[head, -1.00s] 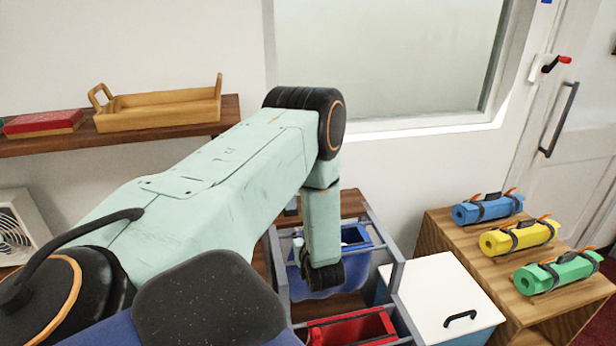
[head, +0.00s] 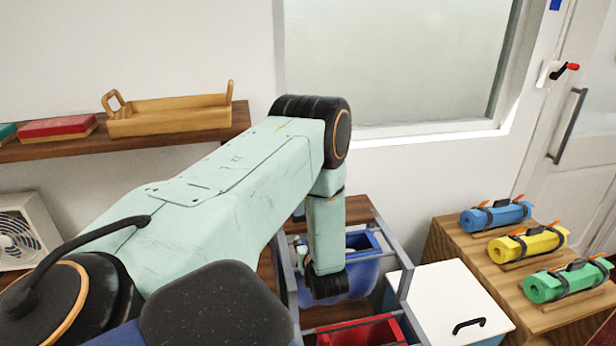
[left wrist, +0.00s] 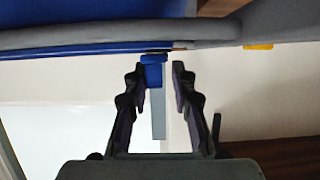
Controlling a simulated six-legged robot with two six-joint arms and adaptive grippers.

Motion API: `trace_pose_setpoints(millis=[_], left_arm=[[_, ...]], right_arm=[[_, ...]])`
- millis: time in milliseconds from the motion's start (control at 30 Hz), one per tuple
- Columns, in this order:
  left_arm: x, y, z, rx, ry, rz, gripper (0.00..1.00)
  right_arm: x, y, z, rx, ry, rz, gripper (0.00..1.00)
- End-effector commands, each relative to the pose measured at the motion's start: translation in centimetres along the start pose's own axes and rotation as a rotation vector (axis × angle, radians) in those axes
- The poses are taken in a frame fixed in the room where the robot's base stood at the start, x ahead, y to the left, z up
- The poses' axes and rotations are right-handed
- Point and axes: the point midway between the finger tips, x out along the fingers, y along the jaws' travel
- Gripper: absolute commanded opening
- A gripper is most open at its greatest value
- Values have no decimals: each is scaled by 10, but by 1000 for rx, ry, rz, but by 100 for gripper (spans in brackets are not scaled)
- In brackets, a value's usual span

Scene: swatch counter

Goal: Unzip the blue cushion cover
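The blue cushion cover (head: 372,243) sits in a grey frame in the head view, partly hidden behind my left arm. In the left wrist view, its blue body (left wrist: 80,15) fills the top left, with a grey rounded bar along its lower edge. A small blue piece, seemingly the zipper pull (left wrist: 153,74), hangs below that bar with a grey strip under it. My left gripper (left wrist: 156,72) is open, its fingers on either side of this piece with gaps showing. In the head view the left gripper (head: 327,285) is mostly hidden by its own wrist. My right gripper is out of view.
A red item (head: 365,335) sits in the same grey frame (head: 404,282), nearer me. A white-lidded box (head: 450,295) stands right of it. Rolled blue (head: 495,216), yellow (head: 528,244) and green (head: 568,281) bundles lie on a wooden stand. A wall shelf (head: 160,140) holds a wooden tray (head: 170,118).

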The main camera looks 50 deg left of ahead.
Motion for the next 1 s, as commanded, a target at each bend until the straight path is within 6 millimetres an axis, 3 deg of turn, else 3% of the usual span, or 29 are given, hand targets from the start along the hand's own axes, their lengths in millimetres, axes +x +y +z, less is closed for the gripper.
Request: trace_pose_setpoints(millis=[133, 533, 1000], left_arm=[[0, 0, 0, 0, 1, 2, 38], [-9, 2, -2, -1, 3, 8, 38], [-97, 1, -2, 2, 2, 9, 38]], right_arm=[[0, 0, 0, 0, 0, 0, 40], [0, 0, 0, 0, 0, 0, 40], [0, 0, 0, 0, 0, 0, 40]])
